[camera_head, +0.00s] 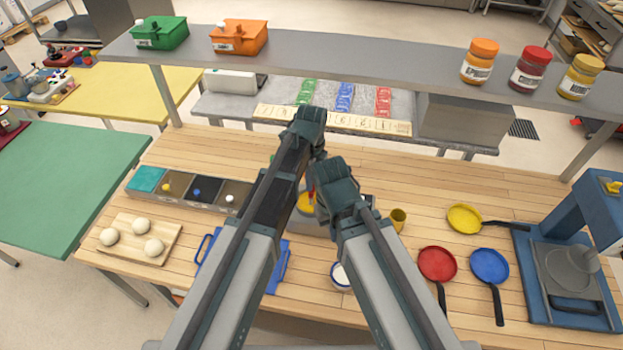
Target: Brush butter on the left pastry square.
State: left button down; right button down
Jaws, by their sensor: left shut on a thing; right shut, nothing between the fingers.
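My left gripper (316,150) is the higher one, above the middle of the wooden table. It is shut on a slim thing, probably the brush (311,190); only a small reddish part shows below it, beside a yellow patch (304,204) that may be butter. My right gripper (338,180) is shut and empty, lower and to the right. A blue tray (280,268) lies mostly behind my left arm. I cannot make out the pastry squares; my arms cover that area.
A board (120,252) with dough balls and a divided container (178,193) stand at left. A white-filled bowl (341,272), a yellow cup (398,217), several pans (437,263) and a blue press (570,265) are at right. A grey shelf (370,56) crosses above the table.

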pick_arm(q)
jog(key=shift+f+b, duration=0.45)
dwell(0.3)
jog(key=shift+s, duration=0.1)
dwell(1.0)
jog(key=shift+r+p, duration=0.45)
jog(key=shift+p, duration=0.05)
notch_tip(320, 180, up, 6)
jog(key=p, duration=0.6)
dwell(0.3)
